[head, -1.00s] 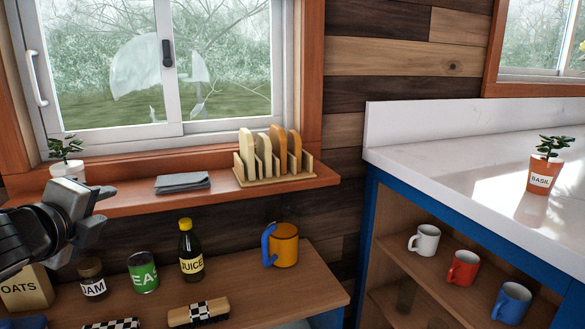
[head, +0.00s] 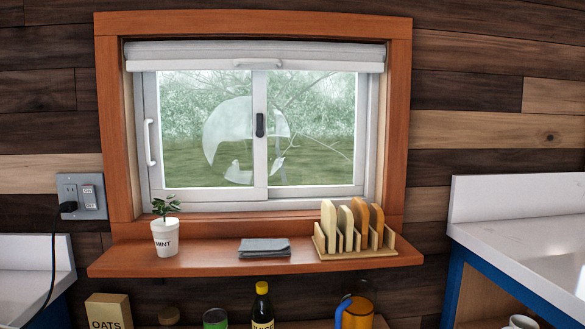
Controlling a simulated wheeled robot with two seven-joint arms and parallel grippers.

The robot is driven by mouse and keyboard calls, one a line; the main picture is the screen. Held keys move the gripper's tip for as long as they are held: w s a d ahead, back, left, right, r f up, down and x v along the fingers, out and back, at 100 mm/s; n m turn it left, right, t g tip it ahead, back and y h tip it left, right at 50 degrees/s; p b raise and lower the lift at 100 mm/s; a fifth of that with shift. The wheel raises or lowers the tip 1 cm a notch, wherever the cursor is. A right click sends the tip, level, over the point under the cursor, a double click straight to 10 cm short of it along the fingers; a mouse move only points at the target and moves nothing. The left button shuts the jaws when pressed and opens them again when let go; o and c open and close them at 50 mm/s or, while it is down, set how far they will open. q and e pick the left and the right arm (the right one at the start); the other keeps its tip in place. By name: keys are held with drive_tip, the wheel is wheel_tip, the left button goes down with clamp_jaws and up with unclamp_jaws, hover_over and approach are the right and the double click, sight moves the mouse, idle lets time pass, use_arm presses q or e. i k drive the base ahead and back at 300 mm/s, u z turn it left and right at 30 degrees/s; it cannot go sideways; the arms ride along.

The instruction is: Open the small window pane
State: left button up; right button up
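The sliding window has two panes in a white frame, set in an orange-brown wooden surround (head: 402,120). The left pane (head: 185,115) has a white vertical handle (head: 150,143) on its left edge. A dark latch (head: 260,125) sits on the middle stile where the panes meet. The right pane (head: 335,130) is on the other side. The left pane appears closed against the left jamb. Neither of my grippers is in the head view now.
A rolled white blind (head: 310,54) spans the window top. The sill shelf (head: 205,263) holds a mint pot (head: 166,238), a folded grey cloth (head: 264,248) and a rack of boards (head: 357,253). A cord runs from the left outlet (head: 82,196). Jars and bottles stand below.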

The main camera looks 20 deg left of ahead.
sight(152, 127)
drive_tip(key=u, duration=1.3)
